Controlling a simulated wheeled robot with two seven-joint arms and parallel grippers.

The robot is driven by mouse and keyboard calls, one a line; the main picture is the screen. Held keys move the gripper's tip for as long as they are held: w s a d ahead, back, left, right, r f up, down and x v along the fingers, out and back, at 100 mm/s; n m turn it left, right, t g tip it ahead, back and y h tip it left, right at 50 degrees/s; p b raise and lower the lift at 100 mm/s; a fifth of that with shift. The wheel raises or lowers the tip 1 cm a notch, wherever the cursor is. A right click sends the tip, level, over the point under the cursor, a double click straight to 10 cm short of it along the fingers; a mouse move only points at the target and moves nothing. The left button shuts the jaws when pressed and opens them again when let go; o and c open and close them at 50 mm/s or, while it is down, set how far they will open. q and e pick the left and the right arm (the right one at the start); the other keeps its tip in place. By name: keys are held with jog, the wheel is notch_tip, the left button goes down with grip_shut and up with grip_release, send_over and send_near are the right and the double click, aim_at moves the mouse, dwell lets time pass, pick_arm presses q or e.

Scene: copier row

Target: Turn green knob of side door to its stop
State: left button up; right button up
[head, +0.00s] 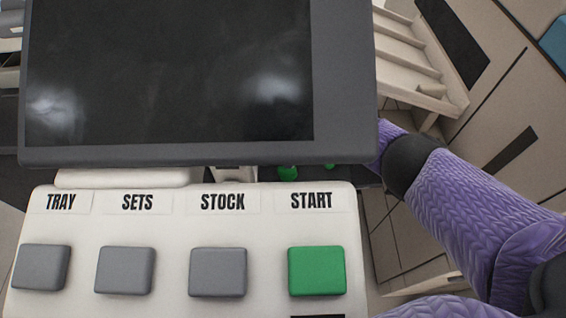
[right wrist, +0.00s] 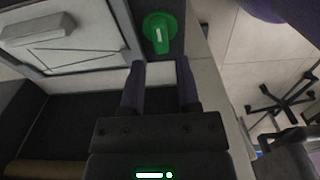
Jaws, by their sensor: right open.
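The green knob (right wrist: 160,33) shows at the top middle of the right wrist view. It has a round base and a raised grip with a white mark that runs nearly up and down in the picture. The fingers do not appear to touch the knob. In the head view the right gripper is hidden behind the screen. My left gripper is in neither view.
In the head view a dark screen (head: 170,75) and a button panel with a green START button (head: 316,271) fill the front. Small green parts (head: 287,173) show below the screen. Pale stacked trays (head: 408,60) stand right. A wheeled chair base (right wrist: 283,100) is on the floor.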

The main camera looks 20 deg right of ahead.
aim_at(287, 171)
notch_tip(287, 171, down, 5)
jog(key=shift+f+b, duration=0.2)
jog(key=shift+b, duration=1.05)
jog(key=shift+r, duration=0.1)
jog(key=shift+c, duration=0.4)
grip_shut()
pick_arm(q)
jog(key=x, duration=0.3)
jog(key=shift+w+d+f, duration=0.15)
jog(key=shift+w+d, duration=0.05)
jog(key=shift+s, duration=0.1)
